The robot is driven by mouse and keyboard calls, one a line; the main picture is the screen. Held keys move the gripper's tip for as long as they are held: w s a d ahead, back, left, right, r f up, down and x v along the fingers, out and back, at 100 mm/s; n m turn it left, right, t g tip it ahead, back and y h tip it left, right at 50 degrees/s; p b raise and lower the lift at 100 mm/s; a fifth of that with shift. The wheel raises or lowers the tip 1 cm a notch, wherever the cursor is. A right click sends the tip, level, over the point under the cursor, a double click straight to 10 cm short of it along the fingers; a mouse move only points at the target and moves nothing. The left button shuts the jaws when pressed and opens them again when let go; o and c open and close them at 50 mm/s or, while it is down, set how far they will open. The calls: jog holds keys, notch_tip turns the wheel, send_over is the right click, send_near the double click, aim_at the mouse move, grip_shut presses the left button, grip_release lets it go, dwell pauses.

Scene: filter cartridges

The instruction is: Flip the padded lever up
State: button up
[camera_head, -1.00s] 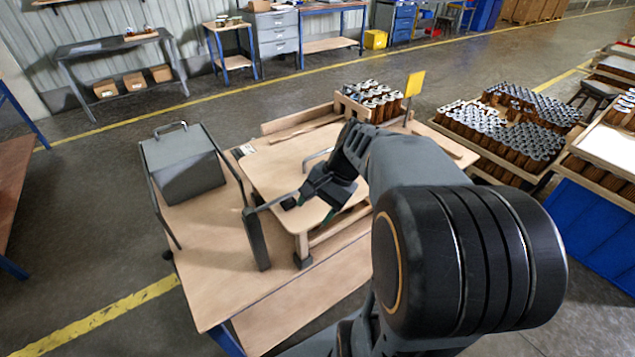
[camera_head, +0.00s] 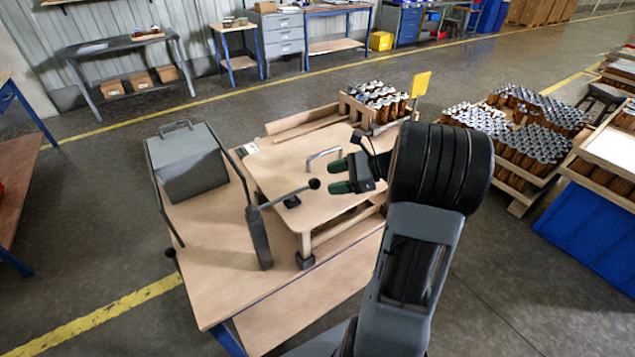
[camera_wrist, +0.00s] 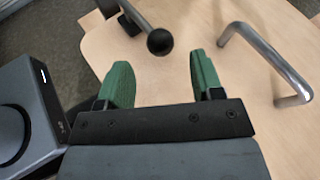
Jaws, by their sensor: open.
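A thin dark lever (camera_head: 288,195) reaches from a dark grey upright (camera_head: 259,240) over a light wooden board and ends in a black ball (camera_head: 314,184). The lever lies low, tilted slightly up towards the ball. A small black pad (camera_head: 291,202) sits beneath it on the board. My gripper (camera_head: 338,176) is open and empty, just right of the ball, with green fingers pointing left. In the wrist view the ball (camera_wrist: 160,42) shows ahead of the gap between the fingertips (camera_wrist: 162,68), apart from both. I cannot tell which part is the padding.
A bent metal handle (camera_head: 323,156) stands on the board (camera_head: 270,165), close to my gripper; it also shows in the wrist view (camera_wrist: 268,60). A grey box (camera_head: 187,165) with rods stands at left. Cartridges (camera_head: 378,97) stand in a wooden rack behind. The table front (camera_head: 215,290) is clear.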

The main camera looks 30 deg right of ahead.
aim_at(318, 180)
jog(key=shift+x, duration=2.55)
jog(key=shift+c, duration=0.3)
grip_shut()
